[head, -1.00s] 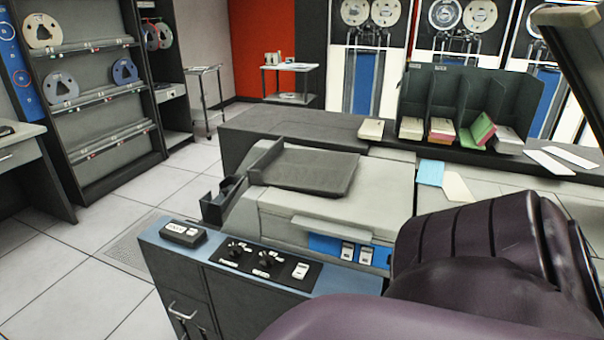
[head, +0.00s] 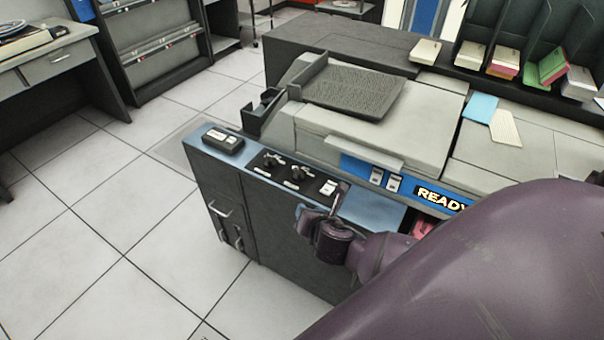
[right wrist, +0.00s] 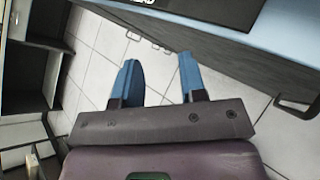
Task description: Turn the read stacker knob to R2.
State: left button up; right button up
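The control panel (head: 290,178) is a black strip on the blue top of the card machine. It carries two small black knobs, a left one (head: 270,162) and a right one (head: 296,173), with white labels too small to read, so I cannot tell which is the read stacker knob or where it points. My right gripper shows in the right wrist view (right wrist: 158,60), with its two blue fingers apart and nothing between them. In the head view my right arm's purple wrist is in front of the cabinet, just below the panel's right end. My left gripper is out of view.
A white switch (head: 328,187) sits right of the knobs. A dark box with a white label (head: 223,140) stands at the panel's left. The blue machine front shows a lit READY sign (head: 443,199). Card bins (head: 525,45) stand behind. Floor at left is clear.

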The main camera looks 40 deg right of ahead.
aim_at(300, 175)
jog(key=w+d+n, duration=0.1)
jog(key=w, duration=0.2)
jog(key=w+d+n+h+b, duration=0.1)
jog(key=w+d+n, duration=0.1)
jog(key=w, duration=0.2)
jog(key=w+d+n, duration=0.1)
jog(key=w+d, duration=0.1)
jog(key=w, duration=0.2)
jog(key=shift+w+d+f+t+b, duration=0.15)
jog(key=shift+d+t+b, duration=0.1)
jog(key=shift+t+b, duration=0.15)
jog(key=shift+w+d+f, duration=0.15)
jog(key=shift+w+d, duration=0.1)
jog(key=shift+w, duration=0.25)
jog(key=shift+h, duration=0.3)
